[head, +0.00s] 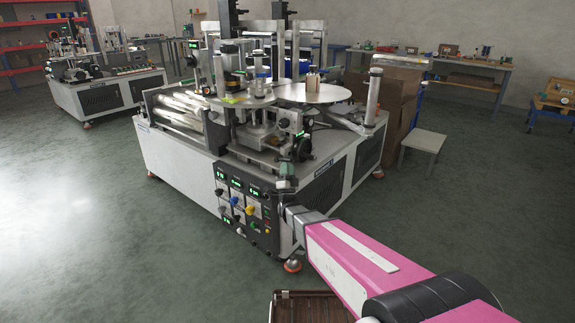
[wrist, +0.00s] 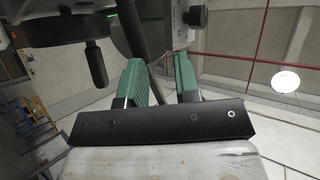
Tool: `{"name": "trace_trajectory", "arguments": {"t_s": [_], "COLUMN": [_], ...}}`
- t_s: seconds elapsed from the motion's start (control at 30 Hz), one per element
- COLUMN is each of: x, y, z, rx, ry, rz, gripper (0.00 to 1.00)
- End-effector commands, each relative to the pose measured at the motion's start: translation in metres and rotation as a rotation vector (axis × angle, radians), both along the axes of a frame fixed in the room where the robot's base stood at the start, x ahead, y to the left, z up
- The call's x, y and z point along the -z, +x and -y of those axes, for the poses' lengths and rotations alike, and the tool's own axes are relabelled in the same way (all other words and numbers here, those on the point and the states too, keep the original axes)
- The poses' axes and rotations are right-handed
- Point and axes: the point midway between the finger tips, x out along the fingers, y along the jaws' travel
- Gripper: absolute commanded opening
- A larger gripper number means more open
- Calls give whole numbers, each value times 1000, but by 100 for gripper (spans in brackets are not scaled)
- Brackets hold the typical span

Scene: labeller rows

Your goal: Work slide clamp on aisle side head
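The labelling machine (head: 185,160) stands in the middle of the head view, white-sided with a grey top. Its near-corner head (head: 290,124) carries metal blocks, knobs and a black round part. My gripper (head: 286,177) is at that corner, just above the front control panel. In the wrist view my gripper (wrist: 160,68) has two green-padded fingers standing apart, with no object clearly held. A dark rod (wrist: 134,38) shows beyond the fingers. A black handle (wrist: 95,64) hangs to their left and a black knob (wrist: 195,17) is above right. I cannot tell which part is the slide clamp.
The control panel (head: 239,207) with lit displays and coloured knobs is below my gripper. A round white turntable (head: 316,94) sits on top. A stool (head: 423,142) and cardboard boxes (head: 392,98) stand right. A brown slatted crate (head: 310,308) is at the bottom. Open floor lies left.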

Motion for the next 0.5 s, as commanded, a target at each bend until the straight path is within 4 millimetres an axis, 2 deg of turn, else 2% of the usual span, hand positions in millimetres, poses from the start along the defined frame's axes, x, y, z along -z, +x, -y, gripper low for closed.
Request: {"name": "trace_trajectory", "arguments": {"t_s": [0.03,0.2,0.33,0.5], "x": [-2,-3,-2,-1], "y": [-17,-52,-70,-78], "z": [1,2,2,2], "rx": [-1,-1,1,2], "ry": [0,2,2,2], "rz": [-1,-2,-1,0], "gripper": [31,31,31,31]}}
